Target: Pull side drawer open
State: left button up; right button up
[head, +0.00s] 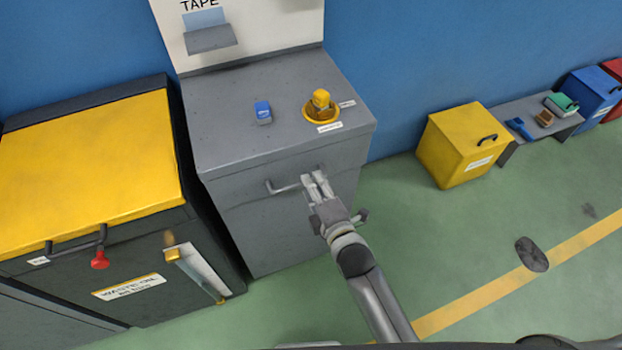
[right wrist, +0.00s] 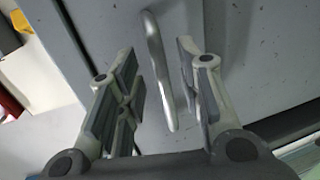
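The grey cabinet (head: 240,215) stands against the blue wall with a metal bar handle (head: 284,188) on its front drawer face. My right gripper (head: 316,180) is in front of this face, at the right part of the handle. In the right wrist view the right gripper (right wrist: 157,68) is open, with a finger on each side of the handle (right wrist: 157,75). Gaps show between the fingers and the bar, so it is not gripped. The handle's right end is partly hidden by the fingers in the head view. My left gripper is not in view.
A yellow-topped waste oil cabinet (head: 85,175) with a red knob stands close on the left. A blue block (head: 262,112) and a yellow object (head: 321,99) sit on the grey cabinet. A yellow bin (head: 458,145) stands right.

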jog(key=shift+x, duration=1.4)
grip_shut()
